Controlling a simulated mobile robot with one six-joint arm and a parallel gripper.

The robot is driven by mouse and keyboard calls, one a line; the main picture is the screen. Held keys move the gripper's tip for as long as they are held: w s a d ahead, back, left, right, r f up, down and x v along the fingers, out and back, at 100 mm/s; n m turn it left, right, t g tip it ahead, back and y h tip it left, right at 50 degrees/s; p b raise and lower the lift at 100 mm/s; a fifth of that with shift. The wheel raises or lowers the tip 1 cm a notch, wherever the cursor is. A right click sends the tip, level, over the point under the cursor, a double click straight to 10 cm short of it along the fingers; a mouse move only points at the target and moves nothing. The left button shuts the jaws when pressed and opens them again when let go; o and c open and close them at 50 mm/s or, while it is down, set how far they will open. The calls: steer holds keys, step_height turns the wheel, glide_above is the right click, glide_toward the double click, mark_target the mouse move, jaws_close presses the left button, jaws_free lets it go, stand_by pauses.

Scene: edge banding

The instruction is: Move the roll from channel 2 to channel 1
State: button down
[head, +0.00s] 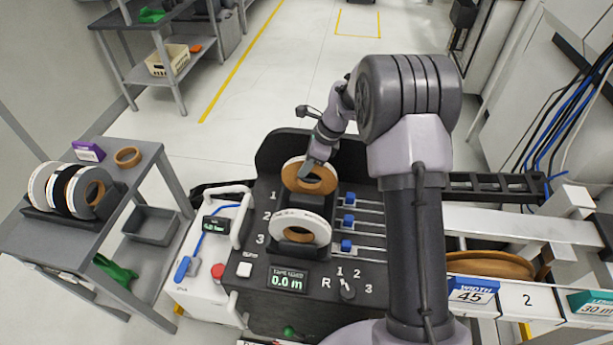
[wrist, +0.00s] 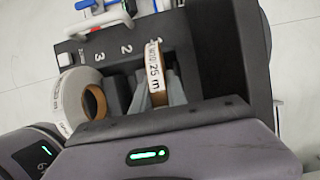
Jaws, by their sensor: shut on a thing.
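The held roll (head: 322,186), a tan ring with a white face, is upright at the channel 1 end of the dark feeder panel (head: 262,285). My gripper (head: 308,168) is shut on it from above. In the wrist view the roll (wrist: 154,68) shows a white "25 m" label between the fingers (wrist: 158,95), in line with the channel 1 mark. I cannot tell whether it rests in the slot or hangs just above. A white roll (head: 290,221) with a tan core stands in channel 3; it also shows in the wrist view (wrist: 72,92). Channel 2 (wrist: 118,92) looks empty.
Blue sliders (head: 347,222) and their rails lie right of the channels. A selector knob (head: 347,290) and a display (head: 288,279) are in front. A side table (head: 40,238) at left carries several rolls (head: 72,190) in a rack. A large tan coil (head: 490,265) lies at right.

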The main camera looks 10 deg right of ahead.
steer(key=shift+f, duration=0.9)
steer(key=shift+f, duration=0.35)
steer(key=c, duration=1.3)
jaws_free()
